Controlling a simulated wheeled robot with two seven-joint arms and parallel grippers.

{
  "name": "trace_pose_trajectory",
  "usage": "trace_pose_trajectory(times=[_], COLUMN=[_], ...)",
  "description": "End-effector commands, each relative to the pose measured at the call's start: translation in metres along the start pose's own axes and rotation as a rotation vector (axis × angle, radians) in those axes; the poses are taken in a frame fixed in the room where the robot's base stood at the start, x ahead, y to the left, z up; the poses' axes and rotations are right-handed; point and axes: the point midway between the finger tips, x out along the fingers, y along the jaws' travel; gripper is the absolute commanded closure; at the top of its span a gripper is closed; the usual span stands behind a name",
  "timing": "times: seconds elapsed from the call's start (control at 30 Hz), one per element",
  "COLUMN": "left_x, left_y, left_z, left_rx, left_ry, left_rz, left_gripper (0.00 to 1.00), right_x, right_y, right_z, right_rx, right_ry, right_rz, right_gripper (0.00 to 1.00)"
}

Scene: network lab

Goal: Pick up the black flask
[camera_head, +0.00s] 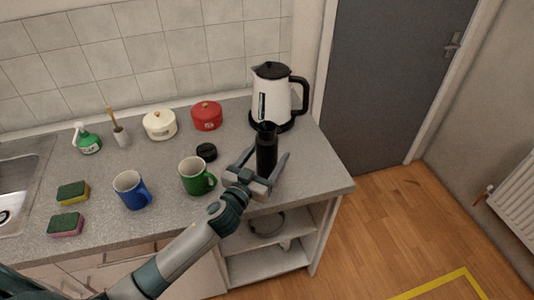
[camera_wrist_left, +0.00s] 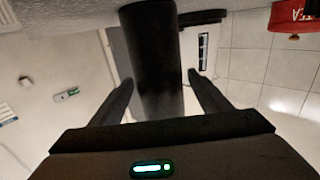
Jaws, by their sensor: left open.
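The black flask (camera_head: 266,152) stands upright on the grey counter near its right end, in front of the kettle. It also shows in the left wrist view (camera_wrist_left: 155,60), large and dark, between the two fingers. My left gripper (camera_head: 267,165) is open, with one finger on each side of the flask. In the left wrist view the fingers (camera_wrist_left: 160,82) show gaps to the flask on both sides. The lower part of the flask is partly hidden by the gripper in the head view. My right gripper is in neither view.
A white kettle (camera_head: 272,98) stands behind the flask. A black lid (camera_head: 206,152), a green mug (camera_head: 195,176) and a blue mug (camera_head: 130,190) are to the left. Red (camera_head: 207,116) and cream (camera_head: 160,125) pots stand at the back. The counter's right edge is close.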

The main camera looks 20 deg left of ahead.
Motion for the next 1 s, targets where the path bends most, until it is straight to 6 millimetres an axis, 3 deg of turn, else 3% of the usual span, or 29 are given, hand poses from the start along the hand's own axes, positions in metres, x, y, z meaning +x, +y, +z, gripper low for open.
trace_pose_trajectory(times=[0.4, 0.43, 0.7, 1.0], left_x=[0.0000, 0.0000, 0.0003, 0.0003], left_y=[0.0000, 0.0000, 0.0000, 0.0000], left_z=[0.0004, 0.0004, -0.0016, -0.0018], left_rx=[-0.001, -0.001, 0.000, 0.000], left_ry=[0.000, 0.000, 0.003, 0.003], left_rz=[0.000, 0.000, 0.001, 0.001], left_gripper=[0.30, 0.32, 0.93, 0.93], right_x=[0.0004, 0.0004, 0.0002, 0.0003], right_y=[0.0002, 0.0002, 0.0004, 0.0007], right_z=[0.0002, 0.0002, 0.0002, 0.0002], right_rx=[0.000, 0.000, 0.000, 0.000], right_ry=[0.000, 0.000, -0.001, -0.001], right_rz=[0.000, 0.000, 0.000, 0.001], right_gripper=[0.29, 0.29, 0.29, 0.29])
